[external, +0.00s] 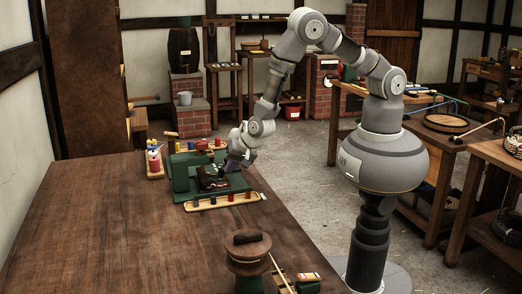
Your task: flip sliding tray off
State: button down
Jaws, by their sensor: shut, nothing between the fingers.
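A green machine (181,176) stands near the far end of the long wooden table, with a flat green base and dark parts in its middle. I cannot tell which part of it is the sliding tray. My gripper (231,166) reaches down from the right to the machine's right side, close over the dark parts. It is shut and holds nothing. Whether its fingertips touch the machine is too small to tell.
A pale wooden tray (258,196) with several coloured pieces lies in front of the machine. Coloured spools (154,160) stand at its left. A large wooden reel (247,270) stands at the table's near right. The table's left and middle (100,215) are clear.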

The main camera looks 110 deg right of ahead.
jog(key=shift+w+r, duration=0.2)
jog(key=shift+w, duration=0.4)
jog(key=shift+s+f+b, duration=0.15)
jog(key=shift+s+b, duration=0.1)
jog(key=shift+b, duration=0.25)
jog(key=s, duration=0.1)
jog(key=s+b, duration=0.1)
jog(key=b, duration=0.1)
jog(key=shift+s+a+f, duration=0.2)
jog(key=shift+s+a, duration=0.05)
jog(key=shift+s, duration=0.15)
jog(key=s+p+v, duration=0.1)
jog(key=p+v, duration=0.3)
jog(key=v, duration=0.6)
jog(key=shift+r, duration=0.15)
jog(key=shift+s+a, duration=0.1)
